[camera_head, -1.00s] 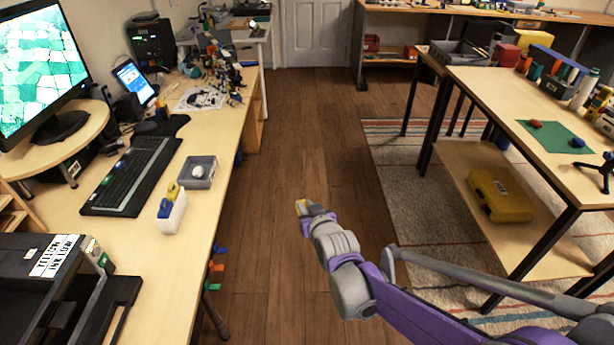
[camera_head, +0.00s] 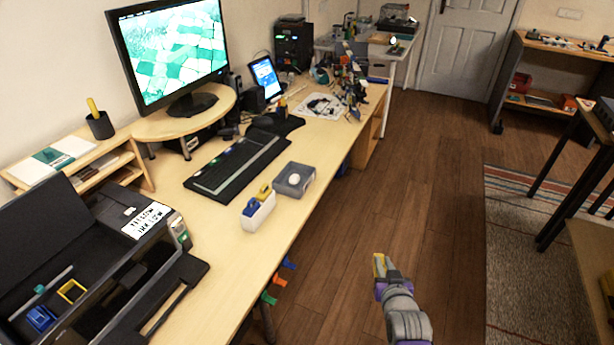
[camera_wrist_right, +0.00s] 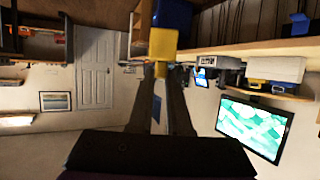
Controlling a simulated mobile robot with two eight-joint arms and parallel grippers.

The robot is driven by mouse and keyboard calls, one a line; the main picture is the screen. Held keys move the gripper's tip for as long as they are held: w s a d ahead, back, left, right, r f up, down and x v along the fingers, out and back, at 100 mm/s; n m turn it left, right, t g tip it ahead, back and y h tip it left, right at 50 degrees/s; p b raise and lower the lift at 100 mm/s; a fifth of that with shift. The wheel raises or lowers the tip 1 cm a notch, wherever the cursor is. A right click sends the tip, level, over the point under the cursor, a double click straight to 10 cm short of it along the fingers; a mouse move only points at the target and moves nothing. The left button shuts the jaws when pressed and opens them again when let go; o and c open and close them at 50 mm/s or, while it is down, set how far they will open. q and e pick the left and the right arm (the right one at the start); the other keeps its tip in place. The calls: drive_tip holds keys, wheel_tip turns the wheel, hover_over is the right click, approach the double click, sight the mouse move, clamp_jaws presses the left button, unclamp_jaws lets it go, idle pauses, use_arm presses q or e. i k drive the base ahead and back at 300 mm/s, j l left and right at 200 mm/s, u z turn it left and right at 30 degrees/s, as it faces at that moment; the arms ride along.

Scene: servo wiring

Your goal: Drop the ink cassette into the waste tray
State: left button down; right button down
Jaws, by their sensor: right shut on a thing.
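My right gripper (camera_head: 383,270) is over the floor to the right of the desk. It is shut on a small yellow piece, which I take to be the ink cassette (camera_wrist_right: 163,45); in the wrist view it sits between the two dark fingers. The cassette also shows in the head view (camera_head: 379,264). A small grey tray (camera_head: 306,187) with a white rounded thing in it lies on the desk, up and left of the gripper; it looks like the waste tray. My left gripper is not in view.
An open black printer (camera_head: 150,262) with a yellow-ink-low label stands at the desk's near left. A white holder (camera_head: 258,214) with blue and yellow pieces stands beside the tray. A keyboard (camera_head: 237,164) lies behind. Coloured clips (camera_head: 280,281) hang at the desk edge. Floor is open.

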sight(299, 175)
drive_tip(key=i+l+u, duration=0.1)
drive_tip(key=i+l, duration=0.2)
drive_tip(key=l, duration=0.25)
drive_tip(key=i+l+u, duration=0.15)
drive_tip(key=i+u, duration=0.1)
drive_tip(key=u, duration=0.7)
drive_tip(key=i+u, duration=0.15)
drive_tip(key=u, duration=0.3)
drive_tip(key=i+l, duration=0.15)
